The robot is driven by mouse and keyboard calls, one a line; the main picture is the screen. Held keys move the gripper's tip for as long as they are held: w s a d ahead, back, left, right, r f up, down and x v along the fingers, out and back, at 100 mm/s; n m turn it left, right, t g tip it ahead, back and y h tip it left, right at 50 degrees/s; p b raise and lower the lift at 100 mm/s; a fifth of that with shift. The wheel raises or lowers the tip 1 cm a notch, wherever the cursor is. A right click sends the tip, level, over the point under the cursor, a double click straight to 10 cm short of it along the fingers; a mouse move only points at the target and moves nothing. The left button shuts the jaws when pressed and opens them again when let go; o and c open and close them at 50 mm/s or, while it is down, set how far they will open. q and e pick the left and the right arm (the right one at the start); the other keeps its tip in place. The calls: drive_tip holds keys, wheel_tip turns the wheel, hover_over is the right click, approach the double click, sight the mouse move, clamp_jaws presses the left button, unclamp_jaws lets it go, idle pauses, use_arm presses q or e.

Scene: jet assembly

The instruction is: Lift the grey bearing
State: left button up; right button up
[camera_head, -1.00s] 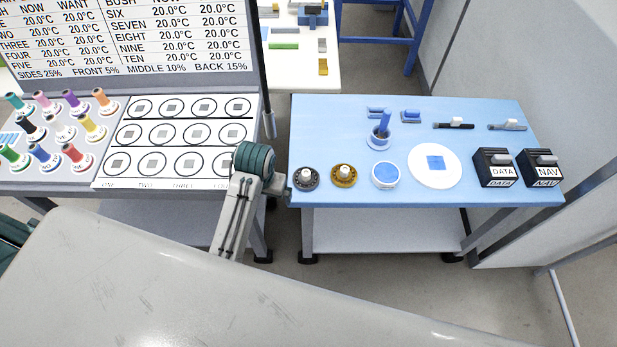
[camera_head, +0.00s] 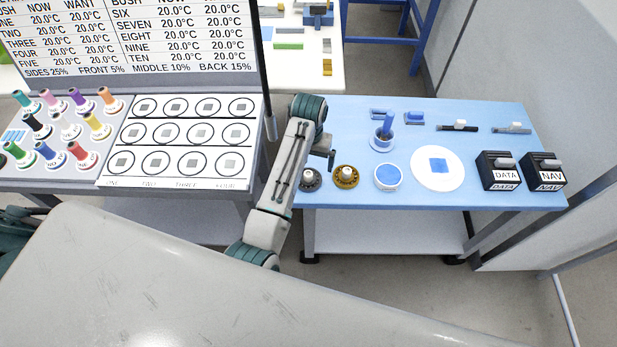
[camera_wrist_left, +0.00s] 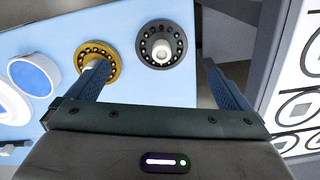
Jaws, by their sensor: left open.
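The grey bearing (camera_head: 311,180) lies at the near left corner of the blue table, partly covered by my left arm in the head view. In the left wrist view the grey bearing (camera_wrist_left: 150,40) is a dark ring of balls around a white post. My left gripper (camera_wrist_left: 157,66) is open, its fingers apart and empty, with the bearing showing between and beyond the tips. In the head view the left gripper (camera_head: 331,153) hangs over the table's left edge area, above and beside the bearing. My right gripper is not in view.
A gold bearing (camera_head: 346,177) sits right beside the grey one; one finger overlaps it in the wrist view (camera_wrist_left: 97,54). A round white-and-blue part (camera_head: 388,177), a white disc (camera_head: 418,178) and two labelled boxes stand further right. The panel of circles (camera_head: 180,135) is left.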

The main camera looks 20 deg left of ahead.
sight(309, 172)
use_arm(q)
wheel_tip(309, 172, down, 3)
drive_tip(key=shift+a+r+p, duration=0.1)
drive_tip(key=shift+a+p, duration=0.05)
drive_tip(key=shift+p, duration=0.15)
drive_tip(key=shift+f+p, duration=0.5)
drive_tip(key=shift+f, duration=0.15)
drive_tip(key=f+p, duration=0.1)
drive_tip(key=f, duration=0.2)
drive_tip(key=shift+w+f, duration=0.1)
drive_tip(key=shift+w, duration=0.1)
drive_tip(key=shift+f, duration=0.5)
drive_tip(key=c, duration=1.2)
drive_tip(key=shift+o, duration=0.2)
drive_tip(key=shift+w+r, duration=0.15)
drive_tip(key=shift+r, duration=0.05)
